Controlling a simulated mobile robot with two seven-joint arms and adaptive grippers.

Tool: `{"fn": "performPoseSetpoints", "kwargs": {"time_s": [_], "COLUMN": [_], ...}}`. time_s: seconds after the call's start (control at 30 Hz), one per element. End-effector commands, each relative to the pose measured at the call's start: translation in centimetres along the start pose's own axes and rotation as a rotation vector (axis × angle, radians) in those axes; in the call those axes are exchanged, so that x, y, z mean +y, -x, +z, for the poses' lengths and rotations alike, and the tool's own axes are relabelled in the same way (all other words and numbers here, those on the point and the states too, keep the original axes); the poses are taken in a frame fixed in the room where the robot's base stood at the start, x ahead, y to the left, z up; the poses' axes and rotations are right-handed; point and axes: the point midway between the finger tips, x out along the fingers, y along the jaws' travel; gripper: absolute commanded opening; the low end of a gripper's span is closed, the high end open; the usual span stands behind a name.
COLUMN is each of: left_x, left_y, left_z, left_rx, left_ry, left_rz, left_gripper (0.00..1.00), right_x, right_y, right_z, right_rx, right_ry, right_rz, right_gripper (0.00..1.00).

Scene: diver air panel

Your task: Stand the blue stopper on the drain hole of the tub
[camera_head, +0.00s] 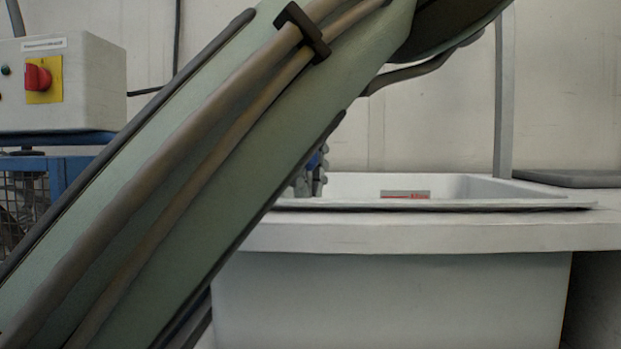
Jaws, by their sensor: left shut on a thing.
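The white tub (470,187) is set into a pale counter right of centre, seen from a low angle. Its floor and drain hole are hidden behind the front rim. My left gripper (312,184) shows only in part at the tub's left end, just past the edge of my arm. It is shut, with a small patch of the blue stopper (314,160) showing at it. Most of the stopper is hidden, and its height over the tub floor cannot be told. My right gripper is out of view.
My own large green arm crosses the view and hides much of the left and middle. A grey box with a red knob (38,77) stands at the far left on a blue frame (60,172). A red and white label (405,194) is inside the tub. A grey post (504,100) rises behind it.

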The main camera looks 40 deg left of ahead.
Motion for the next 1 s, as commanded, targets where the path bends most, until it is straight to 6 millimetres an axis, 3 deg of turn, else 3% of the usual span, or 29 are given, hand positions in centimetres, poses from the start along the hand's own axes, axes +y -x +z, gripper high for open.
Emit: {"fn": "performPoseSetpoints", "kwargs": {"time_s": [0.7, 0.73, 0.93, 1.0], "left_x": [0.02, 0.02, 0.01, 0.01], "left_y": [-0.70, -0.72, -0.75, -0.76], "left_z": [-0.01, -0.01, 0.00, 0.00], "left_rx": [-0.001, -0.001, -0.001, -0.001], "left_ry": [0.000, 0.000, 0.000, 0.000], "left_rz": [-0.002, -0.002, -0.001, -0.001], "left_gripper": [0.00, 0.23, 0.48, 0.48], "right_x": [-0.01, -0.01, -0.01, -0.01], "right_y": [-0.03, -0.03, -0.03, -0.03], "right_z": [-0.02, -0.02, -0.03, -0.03], "right_rx": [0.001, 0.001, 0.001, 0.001], "right_ry": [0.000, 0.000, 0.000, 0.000], "right_rz": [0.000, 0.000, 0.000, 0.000], "right_gripper": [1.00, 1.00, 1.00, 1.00]}}
